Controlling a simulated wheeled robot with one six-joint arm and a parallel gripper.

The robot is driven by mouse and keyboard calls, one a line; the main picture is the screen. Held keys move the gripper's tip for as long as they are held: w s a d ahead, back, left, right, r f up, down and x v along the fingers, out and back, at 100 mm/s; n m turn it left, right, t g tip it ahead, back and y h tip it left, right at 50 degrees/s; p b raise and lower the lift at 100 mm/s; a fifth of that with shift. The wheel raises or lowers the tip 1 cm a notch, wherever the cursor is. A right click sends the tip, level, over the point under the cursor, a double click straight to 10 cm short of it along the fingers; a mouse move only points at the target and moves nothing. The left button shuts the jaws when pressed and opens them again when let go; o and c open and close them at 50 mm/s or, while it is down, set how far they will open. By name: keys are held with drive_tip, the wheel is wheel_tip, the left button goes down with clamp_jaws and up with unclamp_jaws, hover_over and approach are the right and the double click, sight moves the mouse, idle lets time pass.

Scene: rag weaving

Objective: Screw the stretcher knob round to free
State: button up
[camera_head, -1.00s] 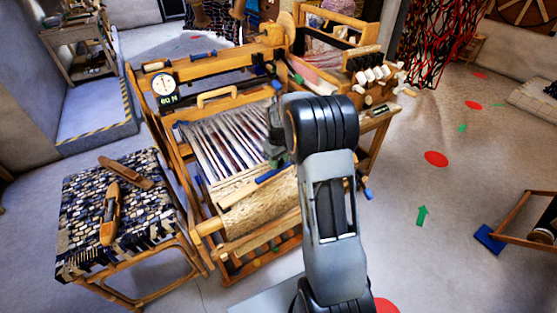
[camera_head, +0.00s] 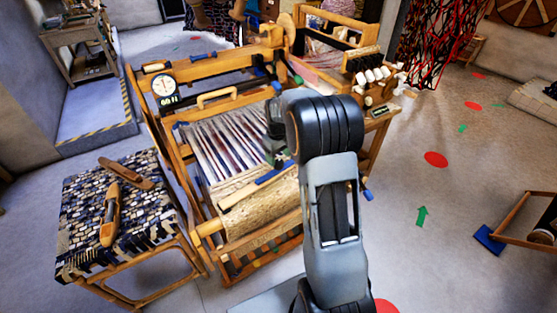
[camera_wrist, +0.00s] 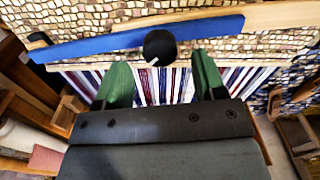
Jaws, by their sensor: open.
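In the wrist view the knob stands just beyond my gripper (camera_wrist: 162,76), roughly centred between the two green fingers. The fingers are wide apart and empty, with clear gaps to either side of the knob. In the head view the blue part of the stretcher (camera_head: 272,171) shows left of my arm, which hides most of my gripper and the knob.
The wooden loom (camera_head: 211,229) stands around the striped warp (camera_head: 222,145), with a dial gauge (camera_head: 164,86) at its upper left. A woven-top bench (camera_head: 82,205) at left carries two wooden shuttles (camera_head: 110,215). Open floor lies to the right.

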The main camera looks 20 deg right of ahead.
wheel_tip(320, 180, up, 11)
drive_tip(key=shift+p, duration=0.4)
drive_tip(key=s+d+f+m+b, duration=0.2)
drive_tip(key=s+d+f+b, duration=0.15)
drive_tip(key=d, duration=0.35)
drive_tip(key=m+t+y+b, duration=0.5)
drive_tip(key=m+t+y, duration=0.5)
drive_tip(key=m, duration=1.7)
approach(281, 162)
drive_tip(key=shift+g+y, duration=0.3)
drive_tip(key=shift+g, duration=0.4)
drive_tip(key=b+x, duration=0.1)
drive_tip(key=x, duration=0.4)
drive_tip(key=b+x, duration=0.1)
drive_tip(key=x, duration=0.4)
drive_tip(key=shift+w+a, duration=0.1)
drive_tip(key=shift+w, duration=0.5)
